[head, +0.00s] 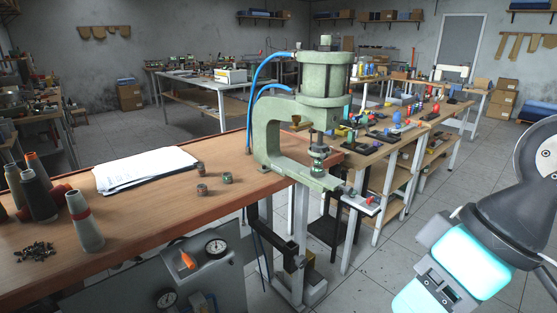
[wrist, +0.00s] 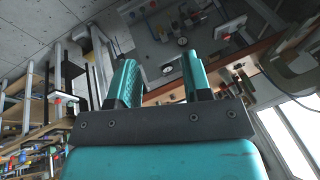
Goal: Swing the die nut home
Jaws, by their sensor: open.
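A pale green pneumatic press (head: 272,130) stands at the right end of the wooden bench, with a cylinder on top and a C-shaped frame. Small metal tooling (head: 318,160) sits under its ram, above the lower jaw. I cannot tell for sure which part there is the die nut. A small plate with red-tipped parts (head: 360,201) sticks out below the press to the right. My gripper (wrist: 157,76) is open and empty in the wrist view, its two teal fingers apart. My arm is at the right edge of the head view, clear of the press.
The wooden bench (head: 150,215) holds paper sheets (head: 145,168), several cones (head: 85,222) and three small metal pieces (head: 203,188). Blue air hoses (head: 262,68) run to the press. A grey panel with gauges (head: 190,262) hangs at the front.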

